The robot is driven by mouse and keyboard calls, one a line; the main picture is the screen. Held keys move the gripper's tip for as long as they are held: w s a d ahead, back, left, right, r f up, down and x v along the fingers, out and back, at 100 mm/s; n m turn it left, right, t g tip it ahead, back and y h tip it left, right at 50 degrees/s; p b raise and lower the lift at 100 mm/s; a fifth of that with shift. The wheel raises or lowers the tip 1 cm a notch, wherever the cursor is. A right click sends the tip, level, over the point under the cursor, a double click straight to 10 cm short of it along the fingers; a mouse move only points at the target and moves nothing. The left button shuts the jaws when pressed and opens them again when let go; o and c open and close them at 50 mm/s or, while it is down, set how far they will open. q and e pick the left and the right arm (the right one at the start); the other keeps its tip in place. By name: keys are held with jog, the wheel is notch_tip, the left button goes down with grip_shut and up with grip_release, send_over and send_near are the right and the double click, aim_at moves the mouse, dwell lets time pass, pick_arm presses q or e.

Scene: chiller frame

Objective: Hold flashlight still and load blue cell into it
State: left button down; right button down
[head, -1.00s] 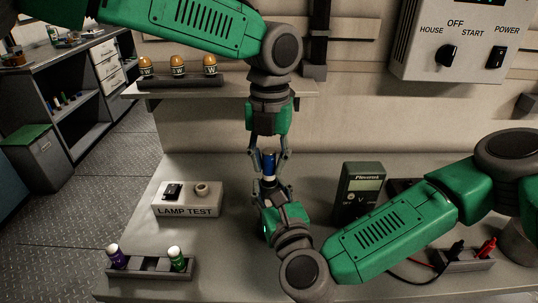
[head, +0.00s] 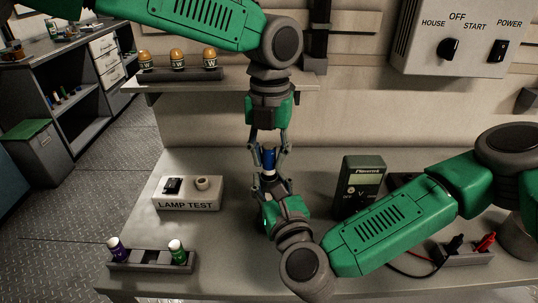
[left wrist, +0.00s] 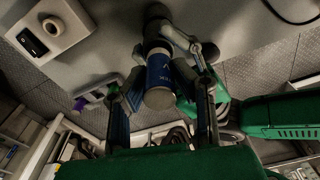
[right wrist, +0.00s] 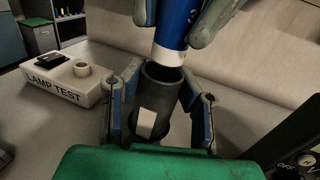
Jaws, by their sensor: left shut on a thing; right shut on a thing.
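The blue cell (head: 269,160), with a pale lower end, is held upright by my left gripper (head: 269,150), which comes down from above and is shut on it. The cell also shows in the left wrist view (left wrist: 160,75). My right gripper (head: 270,187) is shut around the flashlight, a dark upright tube (right wrist: 158,100) with its open mouth facing up. In the right wrist view the cell's white end (right wrist: 169,56) is at the tube's mouth, toward its far side. I cannot tell whether it is just above the rim or slightly inside. The flashlight is mostly hidden in the head view.
A lamp test box (head: 188,200) stands left. A rack (head: 150,266) with a purple and a green cell is at front left. A meter (head: 360,185) stands just right of the grippers. Bulbs sit on the shelf (head: 230,85) behind. Test leads (head: 484,242) lie at right.

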pick_arm(q)
jog(key=shift+f, duration=1.65)
dwell(0.4)
jog(key=c, duration=1.3)
grip_release()
jog(key=shift+o, duration=0.2)
jog(key=r, duration=0.7)
jog(key=w+r, duration=0.1)
jog(key=r, duration=0.3)
jog(key=shift+d, duration=0.1)
jog(key=shift+s+r, duration=0.1)
jog(key=shift+r, duration=0.35)
notch_tip(320, 180, up, 9)
send_over(268, 173)
jog(key=w, duration=0.2)
jog(key=shift+d, duration=0.2)
pick_arm(e)
jog(key=c, duration=1.1)
grip_release()
jog(key=shift+c, duration=0.2)
